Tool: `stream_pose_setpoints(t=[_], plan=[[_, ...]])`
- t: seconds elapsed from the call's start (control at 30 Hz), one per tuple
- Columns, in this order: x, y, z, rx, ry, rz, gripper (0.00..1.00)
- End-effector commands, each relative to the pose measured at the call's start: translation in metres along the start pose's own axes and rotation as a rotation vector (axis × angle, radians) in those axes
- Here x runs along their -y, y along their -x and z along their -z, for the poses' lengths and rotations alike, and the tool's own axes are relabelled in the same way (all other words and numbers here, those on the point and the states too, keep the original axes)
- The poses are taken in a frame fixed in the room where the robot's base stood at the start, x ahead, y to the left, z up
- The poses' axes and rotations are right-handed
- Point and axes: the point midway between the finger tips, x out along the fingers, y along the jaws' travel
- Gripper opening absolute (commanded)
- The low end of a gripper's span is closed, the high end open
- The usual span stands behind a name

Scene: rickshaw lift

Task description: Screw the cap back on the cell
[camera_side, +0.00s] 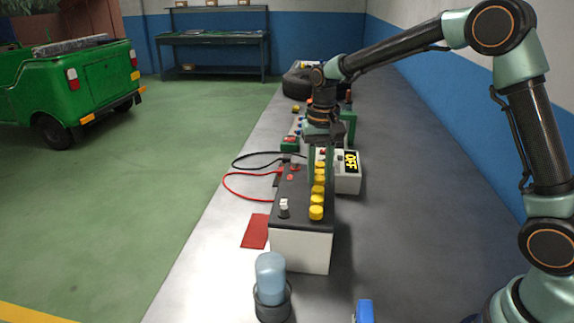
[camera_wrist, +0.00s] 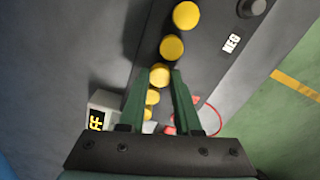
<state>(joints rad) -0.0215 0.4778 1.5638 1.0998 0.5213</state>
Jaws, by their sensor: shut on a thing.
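The battery has a white case (camera_side: 300,250) and a dark top (camera_side: 292,215), which fills the middle of the wrist view (camera_wrist: 205,75). A row of yellow caps runs along its top; the nearest cap (camera_side: 316,213) is clear in the side view. My gripper (camera_side: 321,170) reaches down over the row from above. In the wrist view its two green fingers (camera_wrist: 160,76) are shut on a yellow cap (camera_wrist: 160,73) in the middle of the row. Other yellow caps show beyond it (camera_wrist: 171,47) and between the fingers. The cell opening under the held cap is hidden.
A meter reading OFF (camera_side: 351,162) stands close right of the battery. Red (camera_side: 245,192) and black (camera_side: 255,157) cables loop off its left side. A bottle (camera_side: 270,280) stands in front, with a blue item (camera_side: 364,311) to its right. The right bench surface is clear.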

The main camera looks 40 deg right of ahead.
Motion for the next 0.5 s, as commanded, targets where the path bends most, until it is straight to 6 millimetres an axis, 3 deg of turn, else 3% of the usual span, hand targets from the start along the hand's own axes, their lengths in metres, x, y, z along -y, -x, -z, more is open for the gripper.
stream_pose_setpoints(t=[0.5], plan=[[0.0000, -0.0009, -0.0001, 0.000, -0.672, 0.000, 0.00]])
